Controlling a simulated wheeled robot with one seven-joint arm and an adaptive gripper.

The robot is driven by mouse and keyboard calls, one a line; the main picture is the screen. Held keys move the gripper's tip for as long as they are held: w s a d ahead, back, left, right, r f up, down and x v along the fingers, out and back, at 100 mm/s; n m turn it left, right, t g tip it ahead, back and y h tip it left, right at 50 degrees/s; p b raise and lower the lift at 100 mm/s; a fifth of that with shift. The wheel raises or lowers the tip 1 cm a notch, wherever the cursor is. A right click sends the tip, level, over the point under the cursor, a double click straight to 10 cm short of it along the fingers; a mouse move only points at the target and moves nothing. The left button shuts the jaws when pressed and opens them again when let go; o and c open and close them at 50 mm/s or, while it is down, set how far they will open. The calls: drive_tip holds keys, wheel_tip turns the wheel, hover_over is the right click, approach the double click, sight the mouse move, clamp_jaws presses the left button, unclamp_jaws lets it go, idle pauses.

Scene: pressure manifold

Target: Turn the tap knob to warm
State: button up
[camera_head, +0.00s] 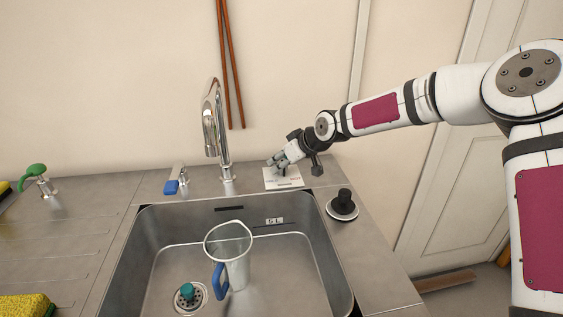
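A white plate (290,184) with small dark lettering, partly hidden, lies on the steel counter behind the sink, right of the chrome faucet. My gripper (275,162) is right above this plate, reaching in from the right with its fingers pointing left and down. A small dark upright part shows between the gripper and the plate; whether it is the tap knob, and which way it points, I cannot tell. Whether the fingers touch it or are closed is too small to see. The chrome faucet (222,143) stands upright just left of my gripper.
A clear jug (237,262) with a blue handle stands in the sink (165,275) near a drain (190,297). A black knob (343,202) sits right of the sink. A blue-tipped fitting (176,183) and a green-topped dispenser (39,178) stand left. Copper pipes (229,70) run down the wall.

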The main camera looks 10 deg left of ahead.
drive_tip(key=shift+s+a+m+t+h, duration=0.1)
drive_tip(key=shift+a+m+t+h, duration=0.05)
drive_tip(key=shift+m+t+h, duration=0.2)
drive_tip(key=shift+f+m+b, duration=0.15)
drive_tip(key=shift+m+b, duration=0.35)
drive_tip(key=shift+m, duration=0.05)
drive_tip(key=shift+m+t+h, duration=0.3)
drive_tip(key=shift+t+h, duration=0.05)
drive_tip(key=shift+d, duration=0.2)
drive_tip(key=o, duration=1.2)
drive_tip(key=shift+c, duration=0.2)
